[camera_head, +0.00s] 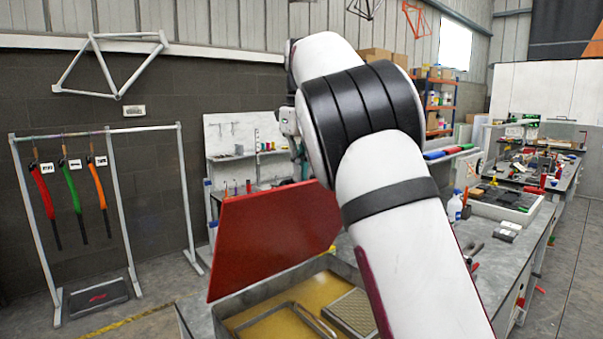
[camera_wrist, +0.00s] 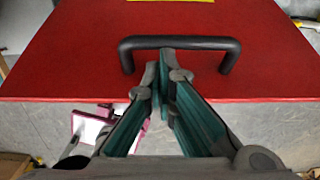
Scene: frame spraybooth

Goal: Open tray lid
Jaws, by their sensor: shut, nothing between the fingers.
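The red tray lid (camera_head: 270,235) stands raised and steeply tilted over the open tray in the head view. The grey-walled tray (camera_head: 262,292) has a yellowish floor. In the wrist view the lid (camera_wrist: 75,50) fills the upper part, with a black bar handle (camera_wrist: 215,43) on it. My gripper (camera_wrist: 167,60) is shut and empty. Its fingertips overlap the lower edge of the handle in the picture; whether they touch it I cannot tell. In the head view my arm hides most of the gripper and part of the lid and tray.
A metal loop (camera_head: 290,322) and a meshed plate (camera_head: 352,312) lie in the tray. On the grey bench to the right are a spray bottle (camera_head: 455,206) and small tools. A rack (camera_head: 122,128) with coloured tubes stands at the left.

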